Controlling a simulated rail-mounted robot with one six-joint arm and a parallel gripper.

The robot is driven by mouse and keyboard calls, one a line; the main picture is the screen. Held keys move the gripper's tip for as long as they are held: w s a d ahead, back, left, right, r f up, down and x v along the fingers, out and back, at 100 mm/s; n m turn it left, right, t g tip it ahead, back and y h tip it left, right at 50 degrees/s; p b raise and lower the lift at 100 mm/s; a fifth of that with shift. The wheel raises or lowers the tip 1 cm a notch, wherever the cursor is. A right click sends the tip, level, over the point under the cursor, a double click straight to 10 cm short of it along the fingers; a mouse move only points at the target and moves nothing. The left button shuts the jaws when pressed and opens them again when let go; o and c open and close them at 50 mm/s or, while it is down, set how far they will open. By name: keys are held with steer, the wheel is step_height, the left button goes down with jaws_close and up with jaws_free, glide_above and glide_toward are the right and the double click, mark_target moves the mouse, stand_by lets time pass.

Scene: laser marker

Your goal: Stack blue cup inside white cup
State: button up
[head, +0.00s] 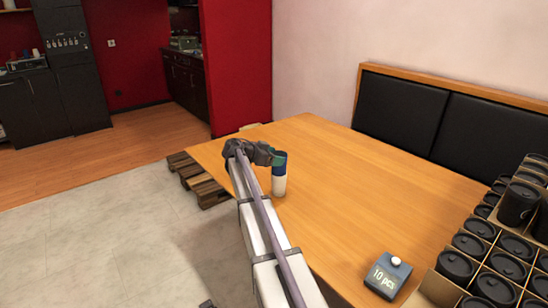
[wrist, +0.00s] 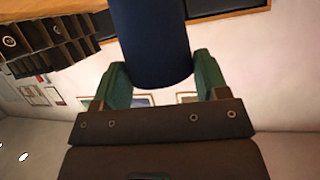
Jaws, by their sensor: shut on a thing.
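My gripper (head: 277,158) is shut on the blue cup (head: 280,168), with its green fingers on either side. The white cup (head: 279,186) stands upright on the wooden table, directly below the blue cup in the head view. The blue cup's lower end meets the white cup's top there; I cannot tell whether it is inside the rim or just above or in front of it. In the wrist view the dark blue cup (wrist: 151,42) fills the space between the two fingers (wrist: 155,78). The white cup is not seen in the wrist view.
The wooden table (head: 350,190) is clear around the cups. A small box reading "10 pcs" (head: 387,277) with a white button sits at the front right, beside a cardboard carton (head: 437,288) of black lidded cups. A black padded bench (head: 395,110) stands behind.

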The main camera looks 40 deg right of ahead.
steer(key=shift+f+b, duration=1.15)
steer(key=shift+f, duration=0.05)
steer(key=o, duration=0.8)
steer(key=shift+r, duration=0.15)
step_height(320, 180, up, 8)
steer(key=p, duration=0.8)
